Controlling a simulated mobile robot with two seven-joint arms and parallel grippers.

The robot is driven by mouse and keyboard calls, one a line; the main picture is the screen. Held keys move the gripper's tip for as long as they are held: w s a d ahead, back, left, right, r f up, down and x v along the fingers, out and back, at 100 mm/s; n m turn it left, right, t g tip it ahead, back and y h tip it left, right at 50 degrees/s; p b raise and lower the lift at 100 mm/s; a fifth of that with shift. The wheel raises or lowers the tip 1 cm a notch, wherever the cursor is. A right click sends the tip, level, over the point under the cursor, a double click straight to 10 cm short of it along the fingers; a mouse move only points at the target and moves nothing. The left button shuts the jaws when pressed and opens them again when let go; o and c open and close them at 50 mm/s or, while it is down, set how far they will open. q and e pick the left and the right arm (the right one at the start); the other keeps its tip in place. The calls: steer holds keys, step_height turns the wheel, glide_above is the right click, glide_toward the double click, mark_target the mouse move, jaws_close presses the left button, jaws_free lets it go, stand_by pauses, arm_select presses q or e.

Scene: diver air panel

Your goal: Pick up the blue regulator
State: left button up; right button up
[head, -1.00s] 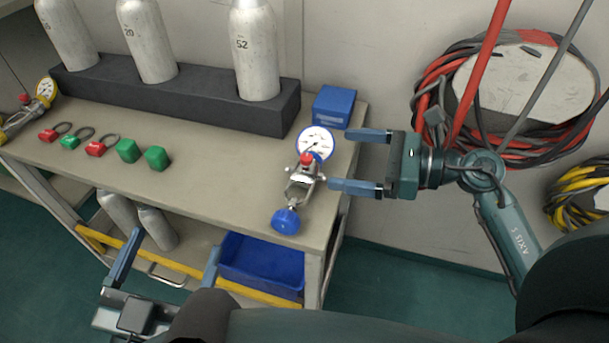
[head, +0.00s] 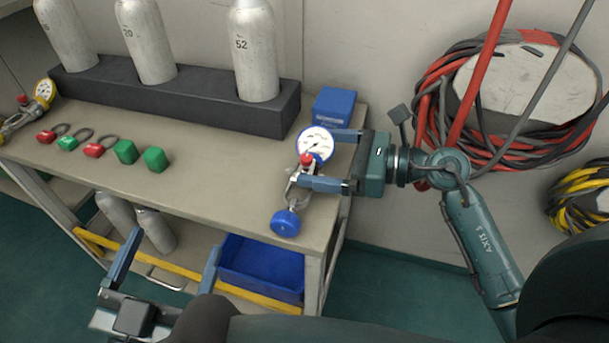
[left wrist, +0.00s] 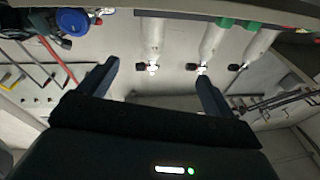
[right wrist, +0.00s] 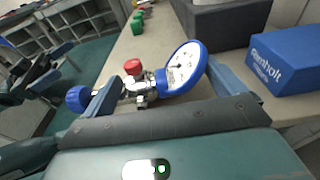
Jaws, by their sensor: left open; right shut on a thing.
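The blue regulator (head: 286,222) has a blue-rimmed white gauge, a red knob, a metal body and a blue handwheel. It lies at the right end of the bench top. My right gripper (head: 322,160) reaches in from the right and is shut on the regulator, with its fingers either side of the body. The right wrist view shows the regulator's gauge (right wrist: 183,66) between the fingers, and the handwheel beyond the left finger. My left gripper (head: 168,262) is open and empty, low in front of the bench. In the left wrist view its fingers (left wrist: 155,80) are apart with nothing between.
A blue box (head: 334,106) stands just behind the regulator. A dark rack (head: 190,100) holds grey cylinders. A blue bin (head: 262,262) is on the lower shelf.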

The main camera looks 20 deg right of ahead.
steer(key=shift+d, duration=0.1)
steer(key=c, duration=0.8)
step_height(320, 180, up, 4)
steer(key=shift+w+r+p, duration=0.1)
steer(key=shift+r+p, duration=0.05)
steer(key=shift+p, duration=0.85)
steer(key=c, duration=0.4)
arm_select(q)
steer(key=shift+s+a+f+m+y+p, duration=0.15)
steer(key=shift+a+m+y+p, duration=0.25)
steer(key=shift+p, duration=0.6)
arm_select(e)
steer(key=shift+r, duration=2.95)
